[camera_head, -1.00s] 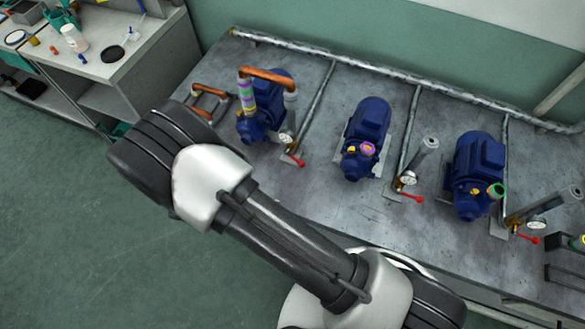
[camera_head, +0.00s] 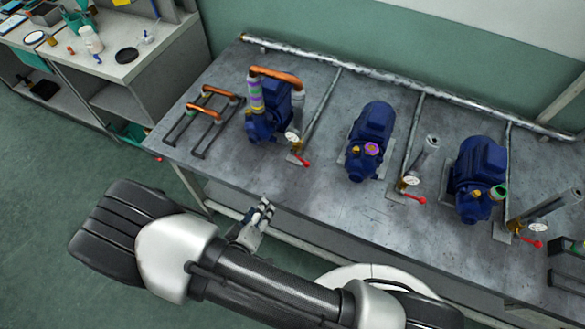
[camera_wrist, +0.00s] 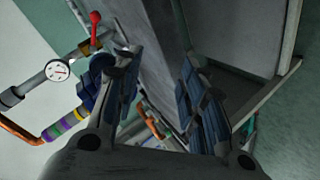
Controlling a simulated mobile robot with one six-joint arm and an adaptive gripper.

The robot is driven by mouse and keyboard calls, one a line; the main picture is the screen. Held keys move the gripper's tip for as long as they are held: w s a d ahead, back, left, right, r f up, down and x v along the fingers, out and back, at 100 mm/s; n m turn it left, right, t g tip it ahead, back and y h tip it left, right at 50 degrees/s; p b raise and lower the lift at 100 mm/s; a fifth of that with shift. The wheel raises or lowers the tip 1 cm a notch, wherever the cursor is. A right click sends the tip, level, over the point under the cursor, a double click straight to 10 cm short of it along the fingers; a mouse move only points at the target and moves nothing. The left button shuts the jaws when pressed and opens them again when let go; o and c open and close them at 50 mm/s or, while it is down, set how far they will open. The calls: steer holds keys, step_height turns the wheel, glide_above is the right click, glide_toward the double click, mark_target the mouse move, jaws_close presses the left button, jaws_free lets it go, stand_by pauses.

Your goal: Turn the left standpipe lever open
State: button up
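The left standpipe lever (camera_head: 302,161) is red and sticks out toward the front right from a small brass valve at the foot of the left standpipe (camera_head: 298,118). A round white gauge (camera_head: 292,138) sits beside it. In the wrist view the red lever (camera_wrist: 95,27) is at the upper left, outside the fingers, with the gauge (camera_wrist: 57,70) below it. My gripper (camera_head: 265,213) is in front of the bench edge, apart from the lever. Its fingers (camera_wrist: 157,68) are spread with nothing between them.
Blue pumps (camera_head: 370,140) stand along the grey bench (camera_head: 325,205). Similar red levers (camera_head: 415,199) sit by the middle and right standpipes. An orange pipe bend (camera_head: 275,75) rises over the left pump. A rack with orange bends (camera_head: 205,112) stands left. The bench front between is clear.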

mark_target(302, 161)
steer(key=d+r+m+t+h, duration=0.2)
steer(key=d+r+h, duration=0.1)
steer(key=d+r, duration=0.25)
steer(key=b+x, duration=0.1)
steer(key=x, duration=0.4)
steer(key=b+x, duration=0.2)
steer(key=x, duration=0.4)
steer(key=a+b+x, duration=0.1)
steer(key=x, duration=0.5)
steer(key=shift+w+a+r+b, duration=0.1)
steer(key=shift+w+r+b, duration=0.1)
steer(key=shift+w+b, duration=0.15)
steer(key=shift+c, duration=0.5)
steer(key=shift+s, duration=0.1)
jaws_close()
